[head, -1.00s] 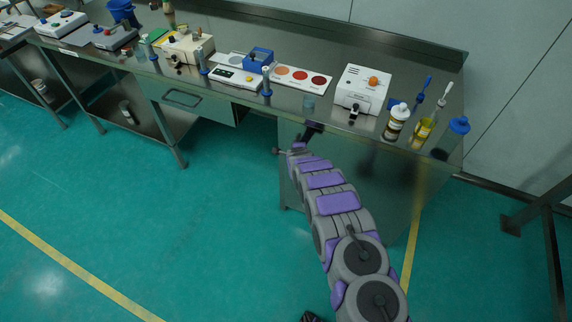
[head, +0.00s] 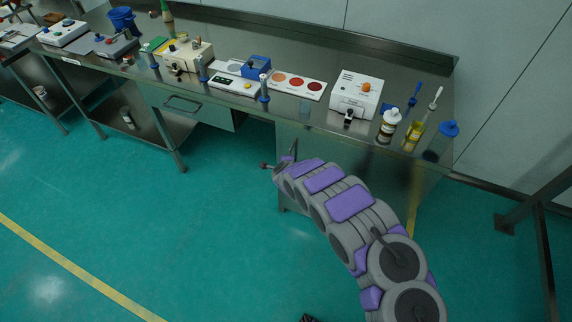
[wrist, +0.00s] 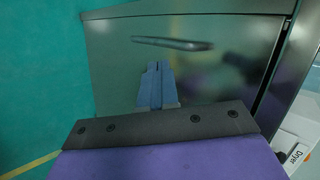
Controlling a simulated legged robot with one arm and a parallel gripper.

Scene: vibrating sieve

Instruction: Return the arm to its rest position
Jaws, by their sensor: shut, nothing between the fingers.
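My arm, grey with purple pads, reaches up from the bottom right of the head view and ends in front of the steel workbench (head: 290,106). My gripper (wrist: 157,70) shows in the wrist view as two blue-grey fingers, closed together with nothing between them. The fingers point towards a shiny metal drawer front with a dark handle (wrist: 172,43), with no clear contact. In the head view the gripper is mostly hidden behind the arm's end, below the bench's front edge.
On the bench stand a white device with an orange knob (head: 357,96), a white bottle (head: 389,126), a yellow bottle (head: 413,135), a panel with red discs (head: 299,86) and a blue box (head: 257,67). Green floor (head: 215,240) is open to the arm's left.

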